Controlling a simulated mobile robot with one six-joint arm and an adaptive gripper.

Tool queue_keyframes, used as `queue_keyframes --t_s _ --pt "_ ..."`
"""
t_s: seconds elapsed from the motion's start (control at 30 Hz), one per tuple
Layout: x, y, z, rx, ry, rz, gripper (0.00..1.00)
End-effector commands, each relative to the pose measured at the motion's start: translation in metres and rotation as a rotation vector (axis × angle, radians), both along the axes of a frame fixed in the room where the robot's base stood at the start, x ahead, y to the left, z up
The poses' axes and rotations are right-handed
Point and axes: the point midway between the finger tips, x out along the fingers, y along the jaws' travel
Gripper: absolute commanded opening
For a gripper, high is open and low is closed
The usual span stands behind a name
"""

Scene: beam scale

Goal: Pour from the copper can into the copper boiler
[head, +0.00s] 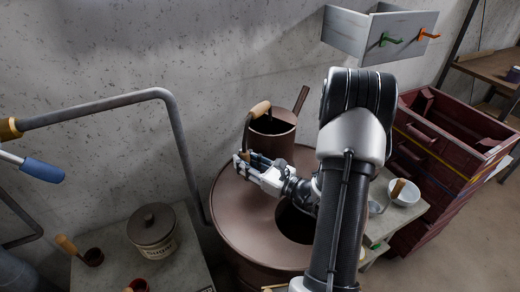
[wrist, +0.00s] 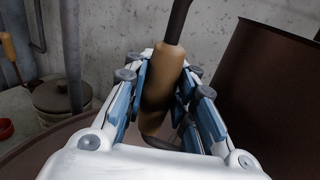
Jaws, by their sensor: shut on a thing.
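The copper can (head: 274,130), brown with a spout rising at its right, is upright by the wall side of the copper boiler. My gripper (head: 245,157) is shut on the can's wooden handle grip (head: 260,109); in the wrist view the grip (wrist: 163,78) is between the blue-padded fingers (wrist: 160,95), with the can's body (wrist: 262,85) at right. The copper boiler (head: 240,222) is a wide round brown vessel with a dark opening (head: 294,222), partly hidden by my arm. I cannot tell whether the can touches the boiler's top. The can's contents are hidden.
A lidded sugar pot (head: 152,230) and small red cups with wooden handles stand on a table at lower left. A metal pipe (head: 100,106) bends down left of the boiler. A white bowl (head: 404,193) and a dark red drawer chest (head: 440,150) are at right.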

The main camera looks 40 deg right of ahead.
Motion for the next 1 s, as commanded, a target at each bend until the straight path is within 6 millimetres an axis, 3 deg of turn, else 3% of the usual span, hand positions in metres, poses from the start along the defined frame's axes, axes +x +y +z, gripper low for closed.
queue_keyframes --t_s 0.23,0.37,0.8,1.0 --pt "0.000 -0.001 0.012 -0.006 -0.006 0.000 0.00" --pt "0.000 -0.001 0.029 -0.007 -0.008 0.000 0.00" --pt "0.000 0.000 0.135 -0.011 -0.010 0.000 0.00" --pt "0.000 0.000 0.173 -0.009 -0.008 0.001 0.00"
